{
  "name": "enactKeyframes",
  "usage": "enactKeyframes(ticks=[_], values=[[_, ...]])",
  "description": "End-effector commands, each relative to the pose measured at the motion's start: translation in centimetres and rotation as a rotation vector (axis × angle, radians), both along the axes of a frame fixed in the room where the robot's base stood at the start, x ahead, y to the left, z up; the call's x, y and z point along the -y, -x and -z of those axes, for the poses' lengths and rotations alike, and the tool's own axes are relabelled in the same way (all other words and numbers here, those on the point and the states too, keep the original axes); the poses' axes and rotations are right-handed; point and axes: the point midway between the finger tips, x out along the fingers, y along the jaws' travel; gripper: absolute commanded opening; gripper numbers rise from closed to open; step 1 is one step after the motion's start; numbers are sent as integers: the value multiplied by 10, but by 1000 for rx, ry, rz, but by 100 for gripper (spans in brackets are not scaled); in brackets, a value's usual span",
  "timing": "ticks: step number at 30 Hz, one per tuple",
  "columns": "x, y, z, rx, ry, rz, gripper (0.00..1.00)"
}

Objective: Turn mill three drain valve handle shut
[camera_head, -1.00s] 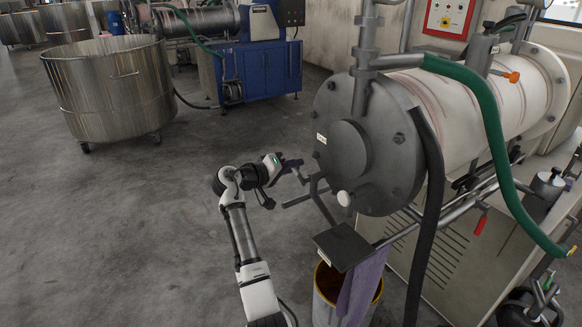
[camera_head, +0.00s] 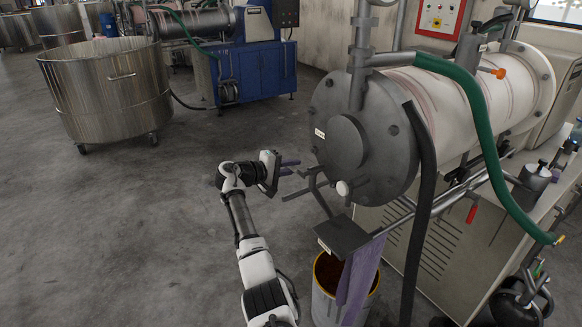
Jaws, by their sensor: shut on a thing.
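The nearest mill has a white cylindrical barrel (camera_head: 465,95) and a round grey end plate (camera_head: 347,140). At the lower front of this plate are bent grey drain pipework (camera_head: 318,190) and a pale round knob (camera_head: 343,188). The contact is small and partly hidden, so the handle's exact angle cannot be told. The mill's number is not readable.
A bucket with brown contents (camera_head: 318,300) stands below a dark plate (camera_head: 341,236), with a purple cloth (camera_head: 358,275) hanging over it. A black hose (camera_head: 424,190) and green hose (camera_head: 487,140) hang at right. A steel tub (camera_head: 108,95) stands behind left. The left floor is clear.

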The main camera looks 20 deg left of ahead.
Motion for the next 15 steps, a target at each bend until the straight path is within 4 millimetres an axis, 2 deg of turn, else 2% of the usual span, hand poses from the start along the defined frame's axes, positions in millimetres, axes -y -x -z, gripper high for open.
enactKeyframes(ticks=[10,11,15], values=[[-1,0,1,-4,5,-1,0],[-1,0,1,-3,4,-1,16],[-1,0,1,-3,4,-1,35]])
